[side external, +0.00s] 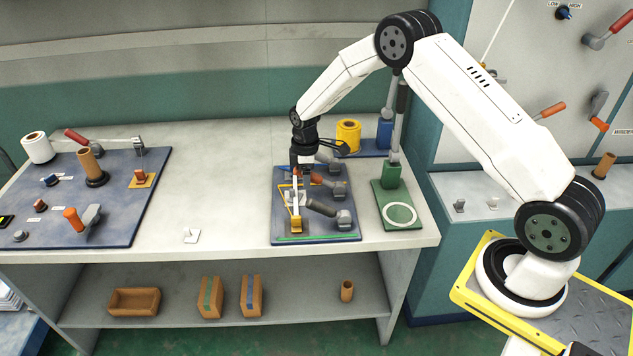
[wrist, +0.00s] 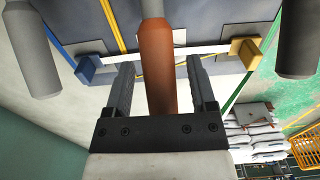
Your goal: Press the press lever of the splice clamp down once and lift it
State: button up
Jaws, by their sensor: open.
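The splice clamp board (side external: 270,232) is a dark blue-grey plate on the bench with several lever handles. An orange-brown lever handle (side external: 322,181), which I take for the press lever, lies at its middle. In the wrist view the orange handle (wrist: 157,70) runs between my fingers, with a gap on each side. My gripper (side external: 298,172) points down over the board, beside that handle's end. It is open (wrist: 158,66) and holds nothing. The fingertips partly hide a white strip between a blue block (wrist: 86,69) and a yellow block (wrist: 246,50).
A grey handle (wrist: 32,48) and a dark handle (wrist: 298,42) flank the orange one. A green stand (side external: 398,205) is close on the right, and a yellow spool (side external: 348,135) stands behind. The bench (side external: 220,190) is mostly clear to the left, before another tool board (side external: 120,225).

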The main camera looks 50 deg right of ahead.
jog(key=shift+f, duration=0.2)
grip_shut()
dwell(1.4)
